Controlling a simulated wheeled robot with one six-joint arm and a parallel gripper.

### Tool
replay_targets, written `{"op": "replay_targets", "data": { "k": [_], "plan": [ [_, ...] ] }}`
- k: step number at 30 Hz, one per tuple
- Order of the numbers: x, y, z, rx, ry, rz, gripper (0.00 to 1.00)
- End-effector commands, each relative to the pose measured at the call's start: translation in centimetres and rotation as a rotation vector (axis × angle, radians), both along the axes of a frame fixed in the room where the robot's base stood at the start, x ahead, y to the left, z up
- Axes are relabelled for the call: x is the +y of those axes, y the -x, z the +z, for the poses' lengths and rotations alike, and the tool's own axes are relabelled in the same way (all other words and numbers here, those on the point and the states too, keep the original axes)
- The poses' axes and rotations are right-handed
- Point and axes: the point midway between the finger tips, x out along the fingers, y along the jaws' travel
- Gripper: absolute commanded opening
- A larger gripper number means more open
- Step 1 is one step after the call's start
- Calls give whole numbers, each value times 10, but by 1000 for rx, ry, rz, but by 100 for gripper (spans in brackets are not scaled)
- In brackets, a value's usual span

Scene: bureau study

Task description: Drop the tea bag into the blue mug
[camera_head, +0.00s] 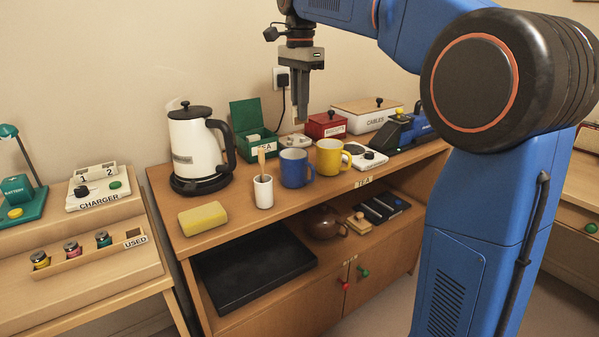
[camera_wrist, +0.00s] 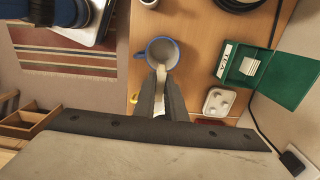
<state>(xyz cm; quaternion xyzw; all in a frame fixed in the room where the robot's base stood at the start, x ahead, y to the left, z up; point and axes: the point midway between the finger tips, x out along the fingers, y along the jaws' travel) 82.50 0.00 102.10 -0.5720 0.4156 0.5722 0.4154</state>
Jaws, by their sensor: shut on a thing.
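The blue mug (camera_head: 294,169) stands upright on the wooden cabinet top, between a white cup and a yellow mug (camera_head: 329,158). Its open mouth (camera_wrist: 163,50) faces my camera in the wrist view. My gripper (camera_head: 299,118) points down, well above the cabinet top. It is shut on a small pale tea bag (camera_wrist: 161,76), mostly hidden between the fingers. In the wrist view the fingertips (camera_wrist: 161,70) overlap the mug's near rim and part of its mouth. The green tea box (camera_head: 250,127) stands open behind the mug, with pale bags inside.
A white kettle (camera_head: 190,143) stands at left. A white cup (camera_head: 263,192) with wooden sticks is left of the blue mug. A yellow sponge (camera_head: 203,218) lies near the front edge. A red box (camera_head: 326,125) and a cables box (camera_head: 364,114) stand behind. Bare wood lies in front.

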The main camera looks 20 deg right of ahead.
Motion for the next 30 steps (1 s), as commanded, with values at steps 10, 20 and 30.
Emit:
{"op": "replay_targets", "data": {
  "k": [10, 20, 30],
  "plan": [
    [0, 1, -35, 1, 0, 0, 0],
    [0, 1, -47, 0, 0, 0, 0],
    [0, 1, -47, 0, 0, 0, 32]
  ]
}}
